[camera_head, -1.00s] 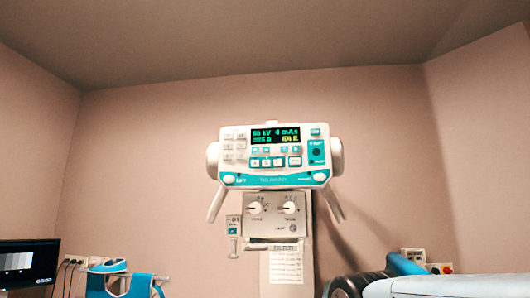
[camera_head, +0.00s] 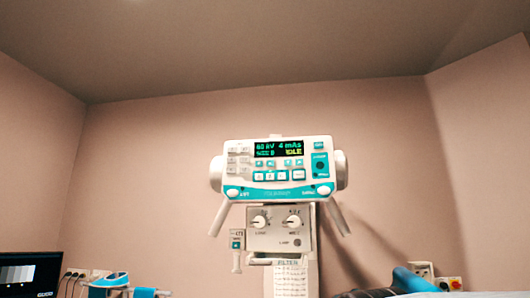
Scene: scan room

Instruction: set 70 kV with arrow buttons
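The X-ray control console (camera_head: 277,169) is a white and teal unit in the middle of the head view, mounted on a white column. Its lit display (camera_head: 278,149) reads 60 kV and 4 mAs in green, with IDLE below in yellow. A row of small light-blue buttons (camera_head: 279,163) sits just under the display; the arrow marks on them are too small to make out. Larger teal-edged buttons (camera_head: 270,176) sit below that row. My gripper is not in view, so I cannot tell its state or its distance from the console.
Two white knobs (camera_head: 276,221) are on a panel below the console. Angled handles (camera_head: 219,218) stick down at both sides. A monitor (camera_head: 28,274) stands at lower left beside blue items (camera_head: 109,281). A blue and dark shape (camera_head: 410,280) lies at lower right. Space around the console looks clear.

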